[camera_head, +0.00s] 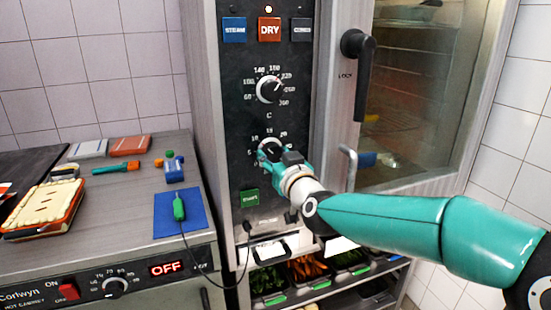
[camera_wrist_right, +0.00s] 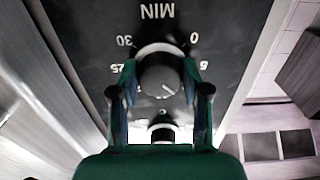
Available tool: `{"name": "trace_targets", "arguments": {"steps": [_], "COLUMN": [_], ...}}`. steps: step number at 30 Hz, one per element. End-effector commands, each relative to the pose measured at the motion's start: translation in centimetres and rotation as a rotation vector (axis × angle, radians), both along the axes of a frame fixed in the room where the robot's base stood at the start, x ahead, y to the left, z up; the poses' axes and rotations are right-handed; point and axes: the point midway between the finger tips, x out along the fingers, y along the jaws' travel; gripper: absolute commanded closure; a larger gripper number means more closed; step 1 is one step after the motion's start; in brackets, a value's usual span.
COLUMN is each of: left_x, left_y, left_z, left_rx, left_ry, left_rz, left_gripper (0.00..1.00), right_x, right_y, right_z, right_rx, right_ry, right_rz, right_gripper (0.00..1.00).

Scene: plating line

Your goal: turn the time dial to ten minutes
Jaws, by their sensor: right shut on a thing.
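The time dial (camera_head: 268,146) is the lower round knob on the oven's black panel, with its scale numbers around it. My right gripper (camera_head: 277,154) is at this dial. In the right wrist view the scale is upside down, and my right gripper (camera_wrist_right: 160,88) has one finger on each side of the dial (camera_wrist_right: 158,76), shut on it. The dial's white mark points to the lower right there, past the 5; the number at its end is hidden by a finger. My left gripper is not in view.
The temperature dial (camera_head: 270,89) is above, under the lit DRY button (camera_head: 269,29). A green START button (camera_head: 249,198) is below. The oven door handle (camera_head: 357,60) stands out to the right. A counter with a blue mat (camera_head: 168,222) is at left.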

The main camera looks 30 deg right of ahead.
Motion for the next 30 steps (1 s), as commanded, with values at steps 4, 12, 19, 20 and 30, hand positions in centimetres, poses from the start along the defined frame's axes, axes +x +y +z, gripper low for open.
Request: {"name": "trace_targets", "arguments": {"steps": [4,12,19,20,30], "left_x": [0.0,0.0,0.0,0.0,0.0], "left_y": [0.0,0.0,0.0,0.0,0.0], "left_z": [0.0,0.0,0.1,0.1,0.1], "left_rx": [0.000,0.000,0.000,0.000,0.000], "left_ry": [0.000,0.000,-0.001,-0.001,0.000], "left_rz": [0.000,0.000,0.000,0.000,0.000], "left_gripper": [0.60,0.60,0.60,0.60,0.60], "right_x": [0.0,0.0,-0.8,-1.1,-7.2], "right_y": [0.0,0.0,0.2,0.3,1.7], "right_z": [0.1,0.0,0.1,0.1,0.1], "right_rx": [-0.001,-0.001,-0.001,-0.001,-0.001], "right_ry": [-0.001,0.000,0.000,-0.001,-0.003], "right_rz": [0.000,0.000,0.000,0.001,0.000], "right_gripper": [0.37,0.29,0.29,0.29,0.29]}}
